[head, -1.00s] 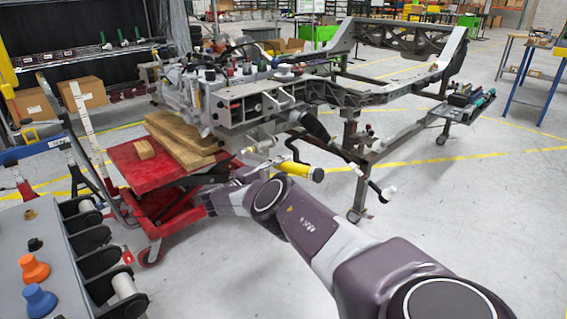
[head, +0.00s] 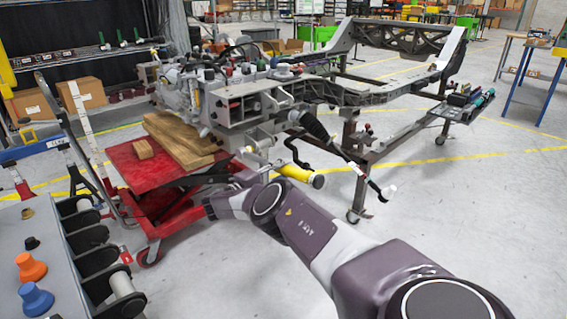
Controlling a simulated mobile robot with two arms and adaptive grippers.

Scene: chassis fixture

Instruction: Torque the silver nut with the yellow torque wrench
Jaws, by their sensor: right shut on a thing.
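The yellow torque wrench (head: 297,173) is at the centre of the head view, below the chassis fixture's front end. Its yellow handle points right and slightly down, with a dark end. My right gripper (head: 260,172) is at the handle's left end and is shut on the wrench; my wrist and arm hide much of the grip. The wrench head is not clearly visible. The silver nut is too small or hidden to make out. My left gripper is not in view.
The chassis frame (head: 375,97) stands behind the wrench. A red lift table (head: 125,168) with wooden blocks (head: 180,145) is at left. A grey bench with coloured knobs (head: 32,268) is at lower left. The floor at right is open.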

